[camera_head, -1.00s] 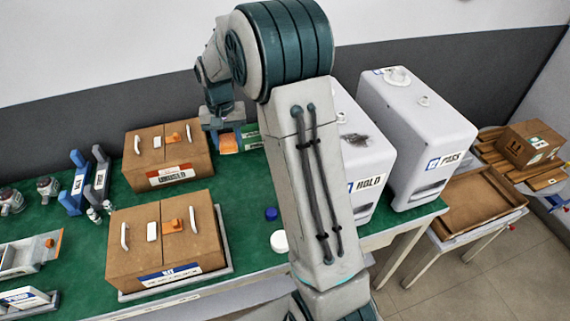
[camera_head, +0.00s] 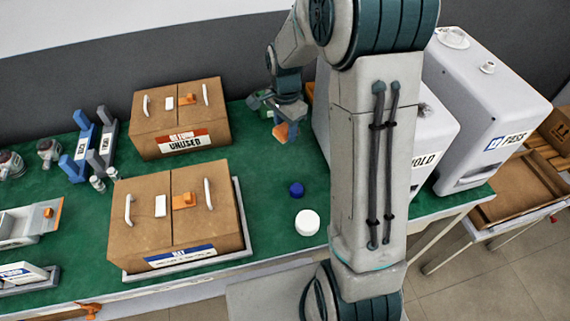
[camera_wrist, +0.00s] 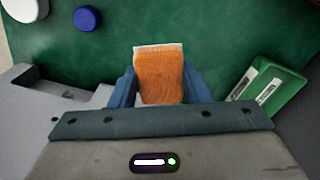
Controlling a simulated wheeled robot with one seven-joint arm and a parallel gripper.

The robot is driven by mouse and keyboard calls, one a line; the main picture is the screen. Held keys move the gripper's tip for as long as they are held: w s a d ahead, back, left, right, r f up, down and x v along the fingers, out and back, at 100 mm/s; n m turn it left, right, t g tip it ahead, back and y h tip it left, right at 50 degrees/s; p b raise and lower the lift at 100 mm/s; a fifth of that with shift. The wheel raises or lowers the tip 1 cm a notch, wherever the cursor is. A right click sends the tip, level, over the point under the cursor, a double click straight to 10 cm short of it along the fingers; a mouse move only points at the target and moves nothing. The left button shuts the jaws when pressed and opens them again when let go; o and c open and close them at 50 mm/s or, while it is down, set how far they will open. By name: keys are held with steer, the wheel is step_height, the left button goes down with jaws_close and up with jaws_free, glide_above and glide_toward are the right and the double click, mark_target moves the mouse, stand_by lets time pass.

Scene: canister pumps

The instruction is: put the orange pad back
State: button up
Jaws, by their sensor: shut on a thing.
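The orange pad (camera_head: 281,132) is a small block with a pale edge along one end. My gripper (camera_head: 287,129) is shut on it, above the far part of the green table. In the wrist view the pad (camera_wrist: 160,78) sits between the two blue fingers of my gripper (camera_wrist: 160,90). The green table top shows beyond it, and the gap below the pad is hard to judge. The pad's gripped sides are hidden by the fingers.
A brown box marked UNUSED (camera_head: 182,120) and another brown box (camera_head: 180,215) on a tray stand left. A blue cap (camera_head: 296,189) and white cap (camera_head: 307,222) lie nearer. A green labelled box (camera_wrist: 270,90) is right of the fingers. A canister marked PASS (camera_head: 490,110) stands right.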

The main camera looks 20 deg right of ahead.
mark_target(285, 159)
step_height(285, 159, down, 10)
steer(key=shift+s+f+p, duration=0.1)
steer(key=shift+p, duration=0.35)
steer(key=shift+f, duration=0.25)
steer(key=o, duration=1)
steer(key=shift+r, duration=0.1)
steer(key=shift+o, duration=0.2)
steer(key=shift+r, duration=0.1)
